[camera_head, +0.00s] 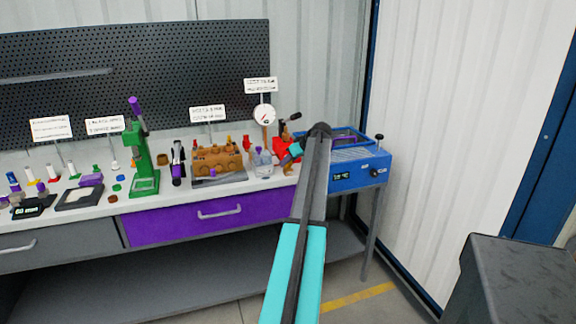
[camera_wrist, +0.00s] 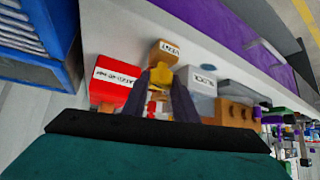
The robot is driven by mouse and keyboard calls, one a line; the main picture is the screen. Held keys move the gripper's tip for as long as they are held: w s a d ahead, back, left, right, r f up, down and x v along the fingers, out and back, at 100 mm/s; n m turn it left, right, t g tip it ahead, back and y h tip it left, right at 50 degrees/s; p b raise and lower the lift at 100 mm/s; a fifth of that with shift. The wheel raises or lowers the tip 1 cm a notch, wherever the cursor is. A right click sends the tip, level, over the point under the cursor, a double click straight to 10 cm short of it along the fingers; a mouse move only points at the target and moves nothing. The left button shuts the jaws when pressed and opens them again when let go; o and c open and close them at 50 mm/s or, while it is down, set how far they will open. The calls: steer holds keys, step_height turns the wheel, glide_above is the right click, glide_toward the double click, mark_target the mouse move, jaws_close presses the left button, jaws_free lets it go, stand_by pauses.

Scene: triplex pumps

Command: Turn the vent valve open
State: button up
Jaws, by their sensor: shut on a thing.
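In the wrist view, the two dark fingers of my gripper (camera_wrist: 165,85) straddle a small yellow piece (camera_wrist: 162,78), which looks like a valve handle. It sits just in front of a tan block (camera_wrist: 164,50) with a white label too blurred to read. Small red and white parts show lower between the fingers. The fingers are shut on the yellow piece; the exact contact is partly hidden. In the head view, my arm covers most of this spot, and a teal part of my gripper (camera_head: 296,150) shows beside the red pump part (camera_head: 281,149).
A red labelled block (camera_wrist: 113,82) and a grey labelled block (camera_wrist: 203,80) flank the fingers closely. A round gauge (camera_head: 265,116) stands behind. A blue machine (camera_head: 350,178) is at right. A brown pump block (camera_head: 218,160) and green press (camera_head: 140,160) stand left on the bench.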

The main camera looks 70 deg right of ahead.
steer(key=shift+d+r+n+t+y+b, duration=0.1)
steer(key=shift+d+n+t+y+b, duration=0.1)
steer(key=shift+n+y, duration=0.35)
steer(key=shift+d+r+n+t+y+b, duration=0.1)
steer(key=shift+n+y+b, duration=0.2)
steer(key=shift+n, duration=0.45)
steer(key=shift+a+f, duration=0.15)
steer(key=shift+a, duration=0.2)
steer(key=shift+a+f+y, duration=0.1)
steer(key=shift+a+y, duration=0.05)
steer(key=shift+y, duration=0.1)
steer(key=o, duration=1)
steer(key=shift+o, duration=0.2)
steer(key=shift+s, duration=0.1)
steer(key=shift+s+r, duration=0.15)
steer(key=shift+r, duration=0.05)
steer(key=v, duration=1.3)
steer(key=shift+b, duration=0.35)
